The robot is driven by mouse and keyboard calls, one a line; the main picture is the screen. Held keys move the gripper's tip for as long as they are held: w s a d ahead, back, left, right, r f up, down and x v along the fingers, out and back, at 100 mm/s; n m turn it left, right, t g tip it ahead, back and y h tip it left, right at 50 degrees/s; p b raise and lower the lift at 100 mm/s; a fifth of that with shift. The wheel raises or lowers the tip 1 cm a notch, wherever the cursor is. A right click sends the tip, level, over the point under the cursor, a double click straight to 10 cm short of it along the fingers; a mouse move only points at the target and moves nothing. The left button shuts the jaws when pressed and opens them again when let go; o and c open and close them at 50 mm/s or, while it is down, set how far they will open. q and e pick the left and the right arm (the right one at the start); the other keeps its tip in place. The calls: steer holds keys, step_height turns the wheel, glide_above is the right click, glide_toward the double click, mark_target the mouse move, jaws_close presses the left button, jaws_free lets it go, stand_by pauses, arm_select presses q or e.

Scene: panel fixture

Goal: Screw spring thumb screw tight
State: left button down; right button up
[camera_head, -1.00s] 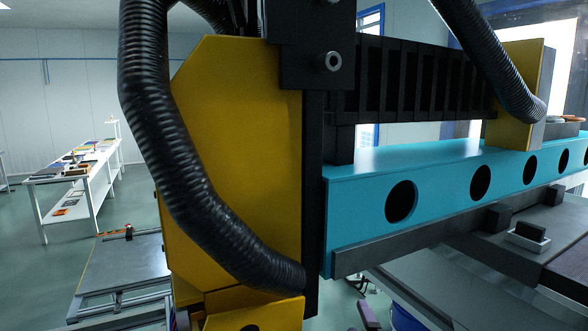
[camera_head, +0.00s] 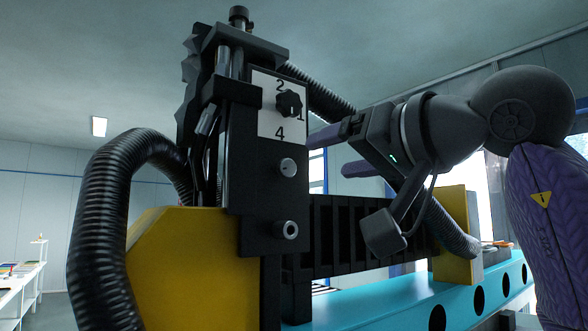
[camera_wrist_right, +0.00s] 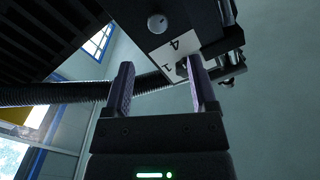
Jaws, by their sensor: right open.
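The black fixture head stands at the centre left of the head view. On its front are a silver slotted round knob (camera_head: 288,168) and, lower, a silver screw with a dark centre hole (camera_head: 286,229). I cannot tell for sure which is the spring thumb screw. Above them, a black dial (camera_head: 289,103) sits on a white numbered plate (camera_head: 268,124). My right gripper (camera_head: 331,155) is open and empty to the right of the knob, its purple fingers pointing left, apart from it. The right wrist view shows the slotted knob (camera_wrist_right: 157,23) beyond the open fingers. My left gripper is out of view.
Black corrugated hoses (camera_head: 100,235) loop at the left and behind the head. A yellow panel (camera_head: 185,270) stands below left. A teal beam (camera_head: 390,300) runs to the right under a black ribbed cover (camera_head: 345,235).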

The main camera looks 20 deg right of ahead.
mark_target(290, 167)
steer(key=shift+h, duration=0.3)
steer(key=p+x, duration=0.1)
steer(key=x, duration=0.2)
steer(key=p+x, duration=0.1)
steer(key=x, duration=0.2)
steer(key=p+x, duration=0.1)
steer(key=x, duration=0.2)
steer(key=shift+w+r+p, duration=0.2)
steer(key=shift+r+p, duration=0.1)
steer(key=shift+r, duration=0.05)
steer(key=shift+w+f, duration=0.1)
steer(key=shift+w, duration=0.2)
steer(key=shift+c, duration=0.3)
jaws_close()
